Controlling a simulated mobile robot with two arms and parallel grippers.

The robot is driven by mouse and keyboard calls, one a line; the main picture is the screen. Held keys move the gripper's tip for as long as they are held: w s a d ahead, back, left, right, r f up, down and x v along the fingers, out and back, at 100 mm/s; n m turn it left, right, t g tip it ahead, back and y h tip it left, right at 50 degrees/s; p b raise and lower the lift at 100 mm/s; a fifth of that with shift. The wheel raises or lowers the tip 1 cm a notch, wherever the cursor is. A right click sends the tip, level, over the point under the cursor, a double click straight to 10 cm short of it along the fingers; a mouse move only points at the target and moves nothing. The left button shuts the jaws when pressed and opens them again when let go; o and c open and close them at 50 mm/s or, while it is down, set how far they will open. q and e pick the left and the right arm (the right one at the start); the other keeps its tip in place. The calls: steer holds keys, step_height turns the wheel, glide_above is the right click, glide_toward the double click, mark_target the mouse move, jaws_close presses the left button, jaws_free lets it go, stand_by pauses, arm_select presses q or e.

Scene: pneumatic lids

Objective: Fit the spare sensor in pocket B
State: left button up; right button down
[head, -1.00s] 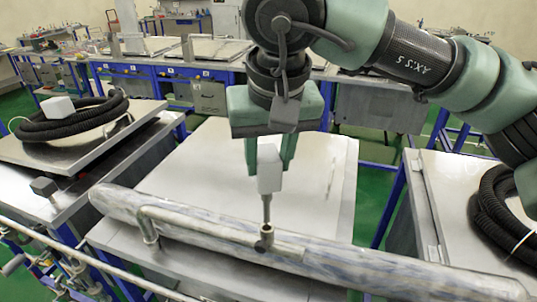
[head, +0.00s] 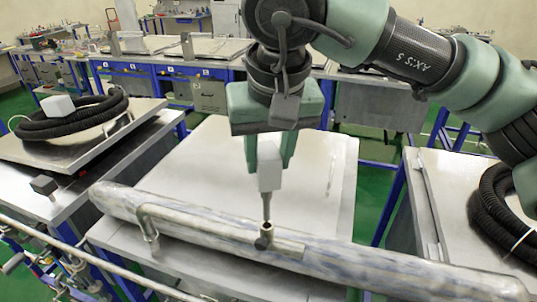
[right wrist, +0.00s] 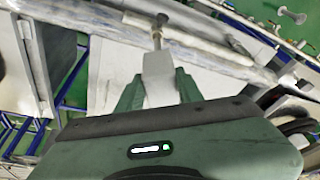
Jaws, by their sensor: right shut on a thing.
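My right gripper (head: 268,158) is shut on the sensor (head: 270,177), a white block with a thin metal probe pointing down. It holds the sensor upright over the long silver pipe (head: 370,268). The probe tip is at the mouth of a short upright socket (head: 266,236) on the pipe; I cannot tell whether it has entered. The right wrist view also shows the white sensor body (right wrist: 160,80) between the fingers, with the probe toward the pipe (right wrist: 205,47). No letter can be read on the socket, so I cannot tell which pocket it is. My left gripper is not in view.
A black coiled hose (head: 75,122) with a white block (head: 58,107) is on the left bench. Another hose (head: 490,205) is at the right.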

mark_target(268, 182)
steer(key=shift+f+b, duration=2.05)
steer(key=shift+f, duration=0.45)
stand_by(0.4)
steer(key=c, duration=0.8)
jaws_free()
steer(key=shift+c, duration=0.2)
steer(key=shift+p+v, duration=2.1)
steer(key=shift+v, duration=1.4)
